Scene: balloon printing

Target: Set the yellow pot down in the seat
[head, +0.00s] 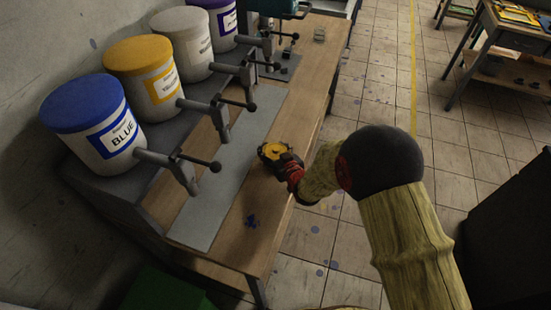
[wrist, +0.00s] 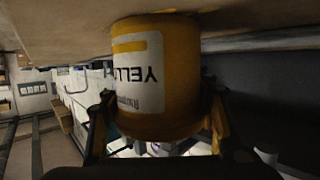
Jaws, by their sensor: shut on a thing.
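The yellow pot (head: 271,151) is at the right part of the wooden bench top, beside the grey strip. It is small in the head view, with yellow showing on top and dark parts around it. My gripper (head: 281,160) is shut on it from the right. In the wrist view, the pot (wrist: 188,75) fills the middle between my fingers (wrist: 160,125), its white YELLOW label upside down. Its end at the top of that picture is against or very close to the wooden surface; I cannot tell if it touches. I cannot make out the seat clearly.
Large blue (head: 95,118), yellow (head: 145,75), white (head: 183,44) and purple (head: 226,20) drums with taps stand along the wall. Their handles reach over the grey strip (head: 225,180). Small blue bits (head: 251,221) lie on the bench top (head: 250,245). Tiled floor is open to the right.

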